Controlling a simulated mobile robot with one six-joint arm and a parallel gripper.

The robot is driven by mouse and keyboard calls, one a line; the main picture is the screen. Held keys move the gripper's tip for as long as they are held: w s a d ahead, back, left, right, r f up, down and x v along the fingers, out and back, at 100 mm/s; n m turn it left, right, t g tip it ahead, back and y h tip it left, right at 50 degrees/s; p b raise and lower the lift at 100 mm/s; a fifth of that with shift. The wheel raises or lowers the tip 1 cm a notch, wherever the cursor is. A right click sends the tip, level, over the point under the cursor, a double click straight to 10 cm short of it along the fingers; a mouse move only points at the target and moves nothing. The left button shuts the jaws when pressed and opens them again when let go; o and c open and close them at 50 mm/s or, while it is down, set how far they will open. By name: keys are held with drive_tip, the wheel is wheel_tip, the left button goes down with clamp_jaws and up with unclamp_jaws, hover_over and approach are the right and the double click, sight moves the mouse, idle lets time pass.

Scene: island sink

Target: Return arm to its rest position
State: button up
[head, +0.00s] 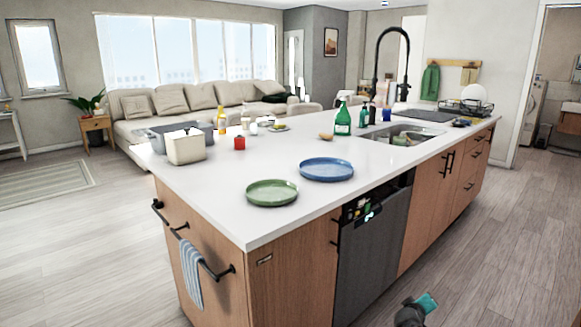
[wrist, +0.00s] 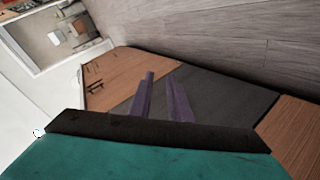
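My gripper (wrist: 161,80) shows in the wrist view as two purple-grey fingers beyond a dark bar and a teal housing. The fingers stand apart with a narrow gap, and nothing is between them. Behind them is the dark dishwasher front (wrist: 215,98) with wooden cabinet fronts (wrist: 130,78) beside it. In the head view only a small teal and black part of my arm shows at the bottom edge, low in front of the island; the fingers cannot be made out there.
The island (head: 230,220) has a white top holding a green plate (head: 271,193), a blue plate (head: 326,169), bottles and a sink (head: 405,134). A striped towel (head: 191,274) hangs from its end rail. The wooden floor (head: 500,250) to the right is clear.

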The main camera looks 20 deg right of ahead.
drive_tip(key=w+a+f+n+y+p, duration=0.1)
drive_tip(key=w+a+f+p, duration=0.15)
drive_tip(key=a, duration=0.35)
drive_tip(key=w+a+f+y+p, duration=0.1)
drive_tip(key=a+f, duration=0.2)
drive_tip(key=a, duration=0.3)
drive_tip(key=w+a+f+n+y+p, duration=0.1)
drive_tip(key=a+f+y, duration=0.15)
drive_tip(key=a, duration=0.35)
drive_tip(key=s+a+f+g+y+p, duration=0.15)
drive_tip(key=a+f, duration=0.25)
drive_tip(key=a, duration=0.4)
drive_tip(key=s+a+f+g+p, duration=0.1)
drive_tip(key=s+a+f+p, duration=0.2)
drive_tip(key=a, duration=0.4)
drive_tip(key=s+a+f+m+g+y+p, duration=0.1)
drive_tip(key=s+a+g, duration=0.3)
drive_tip(key=s+a, duration=0.5)
drive_tip(key=s+a+f+m+g+y+p, duration=0.1)
drive_tip(key=s+a+f+g+y+p, duration=0.1)
drive_tip(key=s+a, duration=0.7)
drive_tip(key=s+f+g+y, duration=0.1)
drive_tip(key=s+f+g, duration=0.1)
drive_tip(key=s, duration=0.4)
drive_tip(key=shift+s+a+g, duration=0.2)
drive_tip(key=shift+a+g, duration=0.05)
drive_tip(key=shift+g, duration=0.4)
drive_tip(key=shift+d, duration=0.1)
